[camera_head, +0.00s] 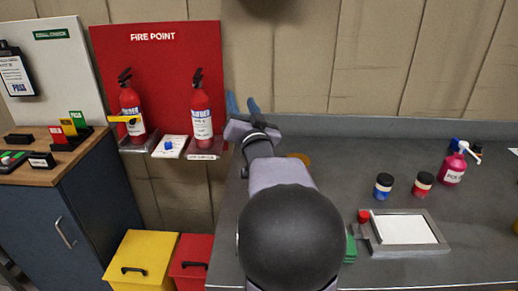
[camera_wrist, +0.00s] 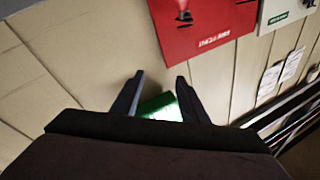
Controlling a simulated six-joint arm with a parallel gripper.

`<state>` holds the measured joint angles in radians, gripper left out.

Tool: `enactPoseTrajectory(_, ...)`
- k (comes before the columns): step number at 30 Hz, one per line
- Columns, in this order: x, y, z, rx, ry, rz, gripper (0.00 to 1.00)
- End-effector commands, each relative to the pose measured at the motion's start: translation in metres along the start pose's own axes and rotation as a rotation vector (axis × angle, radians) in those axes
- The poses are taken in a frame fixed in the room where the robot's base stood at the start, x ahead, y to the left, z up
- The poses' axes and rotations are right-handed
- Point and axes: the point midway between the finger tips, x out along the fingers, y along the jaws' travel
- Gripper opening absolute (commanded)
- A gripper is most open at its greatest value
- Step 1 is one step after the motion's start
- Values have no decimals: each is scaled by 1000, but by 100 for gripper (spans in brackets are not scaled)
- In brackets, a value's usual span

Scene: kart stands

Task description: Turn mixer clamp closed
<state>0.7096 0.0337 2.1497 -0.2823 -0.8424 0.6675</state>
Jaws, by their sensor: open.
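I cannot make out a mixer clamp in either view; my arm hides part of the grey counter (camera_head: 470,215). My gripper (camera_head: 242,104) is open above the counter's left back end, in front of the wall and right of the red fire point board (camera_head: 156,60). In the wrist view, my gripper's two fingers (camera_wrist: 158,78) stand apart. A green and white thing (camera_wrist: 163,106) shows between them, and I cannot tell what it is or how far away. A grey framed plate (camera_head: 405,248) with a red knob (camera_head: 363,216) lies on the counter right of my arm.
Two fire extinguishers (camera_head: 132,108) (camera_head: 201,115) stand left of my gripper. Blue and red labelled jars (camera_head: 383,188) (camera_head: 423,185) and a pink pump bottle (camera_head: 453,170) stand at right. An orange-brown round thing (camera_head: 300,158) is partly hidden behind my arm. The back middle of the counter is clear.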

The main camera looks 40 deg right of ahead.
Motion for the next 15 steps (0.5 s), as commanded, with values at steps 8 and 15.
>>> enactPoseTrajectory(8,-68,78,-20,2,-124,8,40)
enactPoseTrajectory(15,-142,99,13,32,-330,-40,40)
